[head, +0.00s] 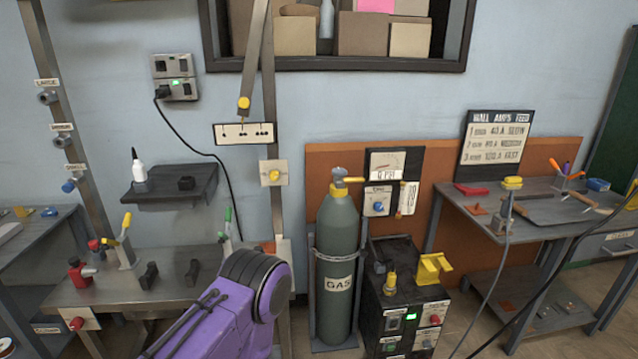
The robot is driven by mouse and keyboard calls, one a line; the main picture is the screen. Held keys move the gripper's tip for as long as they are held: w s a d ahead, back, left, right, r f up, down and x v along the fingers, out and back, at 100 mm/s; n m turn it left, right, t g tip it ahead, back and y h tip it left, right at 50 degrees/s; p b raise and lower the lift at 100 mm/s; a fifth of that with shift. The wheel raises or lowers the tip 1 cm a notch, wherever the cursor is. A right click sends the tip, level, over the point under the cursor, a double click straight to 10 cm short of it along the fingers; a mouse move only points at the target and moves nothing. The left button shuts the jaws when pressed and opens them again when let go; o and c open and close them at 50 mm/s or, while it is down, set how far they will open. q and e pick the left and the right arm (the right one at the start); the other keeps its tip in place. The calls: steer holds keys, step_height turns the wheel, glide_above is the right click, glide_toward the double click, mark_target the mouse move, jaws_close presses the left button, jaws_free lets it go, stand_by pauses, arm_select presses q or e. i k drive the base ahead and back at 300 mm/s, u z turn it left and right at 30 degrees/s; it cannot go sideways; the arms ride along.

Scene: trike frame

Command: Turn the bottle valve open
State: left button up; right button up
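The gas bottle (338,262), a tall dark green cylinder with a "GAS" label, stands upright in a grey chained stand right of the middle. Its valve (339,174) is on top, a small grey knob with a yellow piece pointing right toward the gauge. I cannot tell from the knob whether the valve is open or shut. A purple and black link of my arm reaches in from the bottom, left of the bottle and apart from its valve. Neither of my grippers shows in the head view.
A black machine (404,300) with green lights stands right of the bottle. A gauge panel (384,164) is on the brown backboard behind. A metal workbench (140,285) with clamps is at left, a tool table (540,205) at right. Some floor shows between machine and table.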

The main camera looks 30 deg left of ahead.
mark_target(338, 171)
steer(key=u, duration=1.3)
steer(key=i, duration=0.85)
steer(key=z, duration=0.05)
